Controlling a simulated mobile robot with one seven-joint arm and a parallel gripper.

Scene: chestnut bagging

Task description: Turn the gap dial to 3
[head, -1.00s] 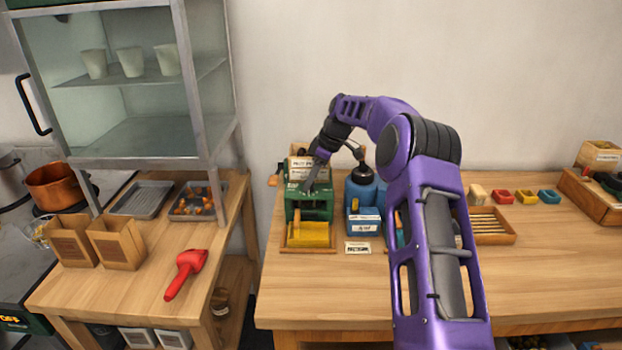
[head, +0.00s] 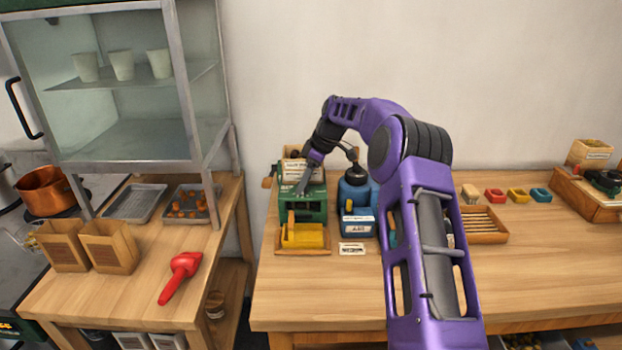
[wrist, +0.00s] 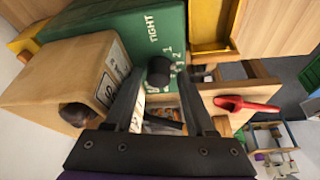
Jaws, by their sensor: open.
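The green machine (head: 315,207) stands at the left end of the right-hand table. In the wrist view its green face (wrist: 120,28) carries the word TIGHT and white numerals, with 1 and 2 readable. The gap dial, a dark round knob (wrist: 159,70), sticks out from that face beside the numerals. Its setting cannot be read. My gripper (head: 300,189) is at the machine's top front in the head view. In the wrist view my gripper (wrist: 161,75) is open, with the knob between or just beyond its fingertips. Contact cannot be told.
A cardboard box (wrist: 60,80) is close beside my fingers in the wrist view. A yellow tray (head: 303,236) sits before the machine. The table's front middle is clear.

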